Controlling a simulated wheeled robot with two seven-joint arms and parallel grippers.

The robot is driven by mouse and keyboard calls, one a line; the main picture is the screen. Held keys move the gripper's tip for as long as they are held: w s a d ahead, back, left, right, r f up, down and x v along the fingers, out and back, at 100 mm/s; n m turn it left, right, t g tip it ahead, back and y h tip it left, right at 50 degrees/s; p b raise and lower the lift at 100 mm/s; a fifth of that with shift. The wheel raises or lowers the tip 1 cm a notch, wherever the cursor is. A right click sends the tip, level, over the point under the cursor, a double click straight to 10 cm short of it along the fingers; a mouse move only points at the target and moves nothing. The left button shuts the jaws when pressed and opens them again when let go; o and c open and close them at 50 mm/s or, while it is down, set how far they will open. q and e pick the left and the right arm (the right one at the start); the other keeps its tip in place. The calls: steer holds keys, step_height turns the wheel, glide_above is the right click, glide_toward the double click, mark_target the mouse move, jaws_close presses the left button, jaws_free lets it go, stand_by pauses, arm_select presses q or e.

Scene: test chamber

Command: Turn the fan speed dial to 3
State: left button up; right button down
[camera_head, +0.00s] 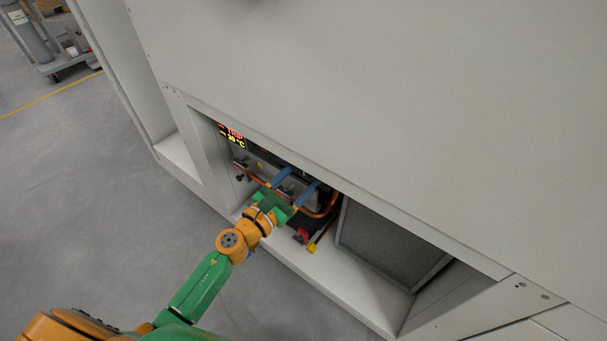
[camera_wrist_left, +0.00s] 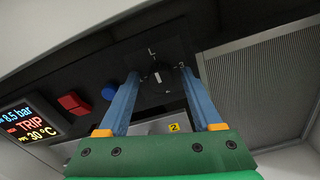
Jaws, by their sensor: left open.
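The fan speed dial (camera_wrist_left: 158,77) shows in the left wrist view as a small dark knob with a white pointer line, on a black panel with small white marks around it. In the head view the left gripper (camera_head: 299,178) reaches into the cabinet recess, and the dial cannot be made out there. My right gripper is not in view.
A display (camera_wrist_left: 30,122) reads 8.5 bar, TRIP and 30 °C. A grille (camera_head: 385,245), copper pipes (camera_head: 325,208) and a red-handled valve (camera_head: 301,236) stand nearby. The cabinet's upper panel (camera_head: 390,110) overhangs the recess.

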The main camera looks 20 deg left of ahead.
arm_select(q)
steer(key=shift+c, duration=0.7)
jaws_close()
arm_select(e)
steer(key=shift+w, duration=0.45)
